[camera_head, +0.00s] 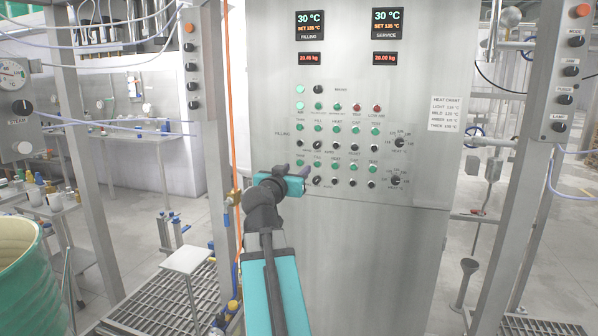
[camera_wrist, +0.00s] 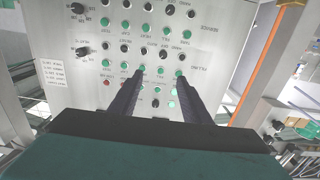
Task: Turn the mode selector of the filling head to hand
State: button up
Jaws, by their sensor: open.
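The control panel (camera_head: 400,235) is a tall steel cabinet front. Its filling rows hold green lamps above black knobs. A larger black knob (camera_head: 317,145), second from the left in the filling knob row, looks like the filling mode selector; its label and pointer setting are too small to read. In the wrist view the panel is upside down, and this knob (camera_wrist: 165,56) seems to lie beyond the fingertips. My gripper (camera_head: 304,181) is open and empty in front of the panel's lower left, hiding part of the service rows. In the wrist view my gripper (camera_wrist: 160,76) shows two dark fingers spread apart.
A similar service knob (camera_head: 317,181) sits below, close to the gripper. A steel post (camera_head: 212,120) and an orange vertical line (camera_head: 231,110) stand left of the panel. A right post (camera_head: 540,150) carries buttons. A green drum (camera_head: 28,280) stands at lower left.

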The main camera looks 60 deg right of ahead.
jog(key=shift+v, duration=1.45)
